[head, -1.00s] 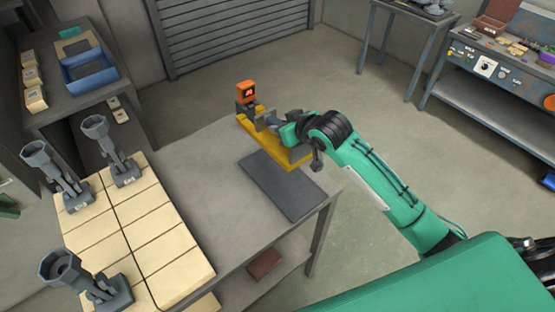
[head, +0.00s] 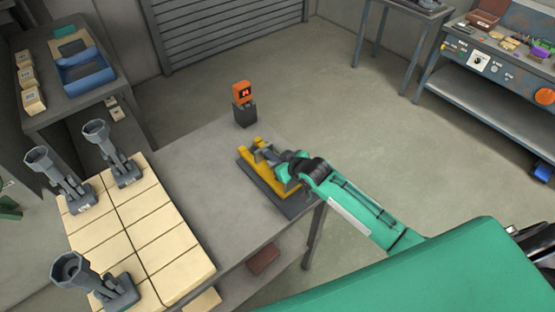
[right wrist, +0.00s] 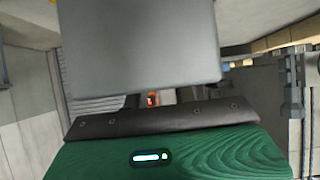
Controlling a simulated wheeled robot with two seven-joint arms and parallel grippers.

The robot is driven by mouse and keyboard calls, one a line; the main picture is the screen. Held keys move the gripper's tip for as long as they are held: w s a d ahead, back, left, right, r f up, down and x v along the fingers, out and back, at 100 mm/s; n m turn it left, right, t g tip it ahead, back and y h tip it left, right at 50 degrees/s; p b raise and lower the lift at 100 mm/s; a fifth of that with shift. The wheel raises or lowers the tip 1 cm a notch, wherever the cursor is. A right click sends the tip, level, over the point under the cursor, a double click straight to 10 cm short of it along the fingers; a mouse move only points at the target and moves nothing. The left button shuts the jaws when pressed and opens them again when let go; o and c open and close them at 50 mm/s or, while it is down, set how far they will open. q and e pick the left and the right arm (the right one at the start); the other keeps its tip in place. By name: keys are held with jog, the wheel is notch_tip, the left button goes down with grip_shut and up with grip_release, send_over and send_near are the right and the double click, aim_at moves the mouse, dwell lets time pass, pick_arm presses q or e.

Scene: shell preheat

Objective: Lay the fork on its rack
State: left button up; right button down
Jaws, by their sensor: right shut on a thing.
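The fork (head: 246,159) is yellow with two prongs, and in the head view it sits in front of the orange-topped block. My right gripper (head: 275,158) is shut on it from the right, and the green arm and wrist hide part of the fork. A flat dark grey slab (head: 297,211), seemingly the rack, lies on the table beneath the fork. The fork lies over the slab along its length; whether it touches is too small to tell. In the right wrist view a grey surface fills the upper middle, and the fork cannot be made out. My left gripper is out of view.
An orange sign (head: 242,92) on a dark block (head: 244,114) stands at the table's far corner. Cream tiles (head: 157,217) with several grey upright holders (head: 112,156) cover the table's left. The grey table top (head: 205,160) between is clear. A blue tray (head: 90,73) sits on a shelf behind.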

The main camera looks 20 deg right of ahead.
jog(key=c, duration=1.6)
grip_release()
jog(key=shift+f, duration=0.15)
jog(key=o, duration=0.5)
jog(key=b+v, duration=0.3)
jog(key=v, duration=0.9)
jog(key=shift+d+r, duration=0.1)
jog(key=shift+r, duration=0.1)
